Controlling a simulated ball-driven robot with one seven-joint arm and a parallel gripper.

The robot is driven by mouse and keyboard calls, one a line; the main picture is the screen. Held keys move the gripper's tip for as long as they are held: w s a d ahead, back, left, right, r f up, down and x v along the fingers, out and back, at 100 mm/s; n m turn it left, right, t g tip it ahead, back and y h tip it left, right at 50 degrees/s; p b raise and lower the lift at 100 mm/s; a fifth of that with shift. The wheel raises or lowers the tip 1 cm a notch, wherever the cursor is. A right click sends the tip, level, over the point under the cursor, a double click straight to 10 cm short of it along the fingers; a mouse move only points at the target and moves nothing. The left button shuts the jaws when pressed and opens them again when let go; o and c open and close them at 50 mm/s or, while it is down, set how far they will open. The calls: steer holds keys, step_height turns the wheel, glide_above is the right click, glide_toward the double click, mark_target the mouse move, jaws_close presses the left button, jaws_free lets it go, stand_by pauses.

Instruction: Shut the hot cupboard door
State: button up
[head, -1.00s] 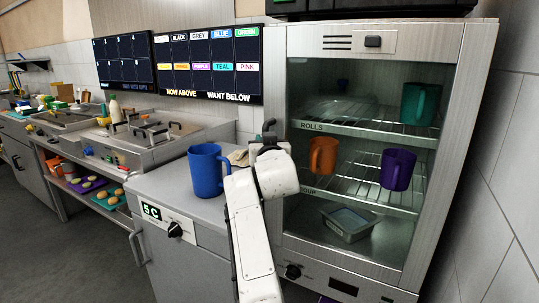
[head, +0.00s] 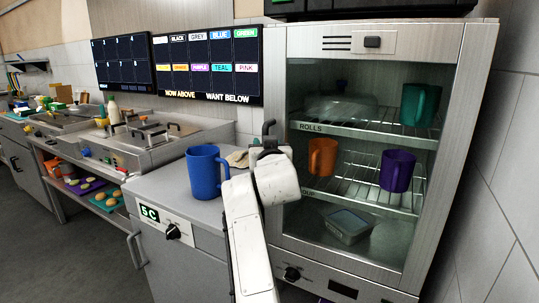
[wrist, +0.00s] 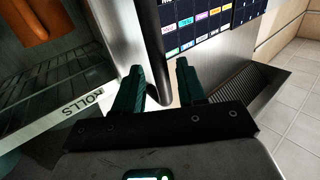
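The hot cupboard (head: 450,150) is a tall metal cabinet on the right in the head view, with a large glazed front. Mugs and a lidded tray show inside. I cannot tell whether its door is fully shut. My gripper is at the cupboard's left front edge, its tip partly hidden behind my white wrist link in the head view. In the wrist view my gripper (wrist: 158,86) is open, its two dark green fingers apart. A vertical metal bar (wrist: 152,50), apparently the door handle or edge, runs between them. Contact is unclear.
A blue mug (head: 205,172) stands on the counter (head: 165,187) left of my arm. Inside the cupboard are an orange mug (head: 322,156), a purple mug (head: 397,170) and a teal mug (head: 420,104). A tiled wall (head: 505,190) is close on the right.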

steer(key=s, duration=0.8)
steer(key=shift+s+d, duration=0.3)
steer(key=shift+s, duration=0.1)
steer(key=shift+f, duration=0.1)
